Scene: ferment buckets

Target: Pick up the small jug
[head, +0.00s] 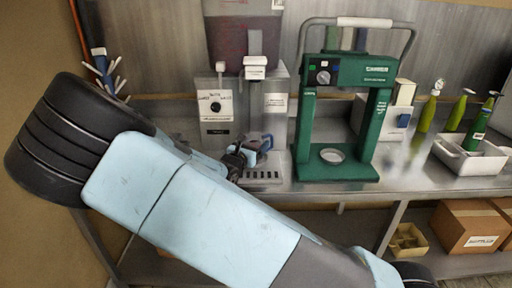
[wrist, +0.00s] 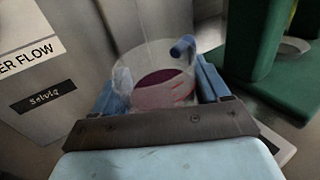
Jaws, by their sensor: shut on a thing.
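The small jug (wrist: 155,72) is clear, with dark red liquid in it and a blue handle (wrist: 182,48) at its right rim in the wrist view. My gripper (wrist: 165,95) is shut on it, with one blue finger on each side of the jug. In the head view, the blue handle (head: 266,143) shows just beyond my gripper (head: 248,155), in front of the steel dispenser and above its drip tray (head: 262,176). My arm and gripper hide most of the jug there. I cannot tell whether it touches the tray.
The steel dispenser (head: 215,135) has a tank of dark red liquid (head: 240,35) above it. A green press-like frame (head: 335,172) stands close to the right. A white tray (head: 470,158) and green bottles (head: 427,113) are farther right. Boxes (head: 468,225) sit on the lower shelf.

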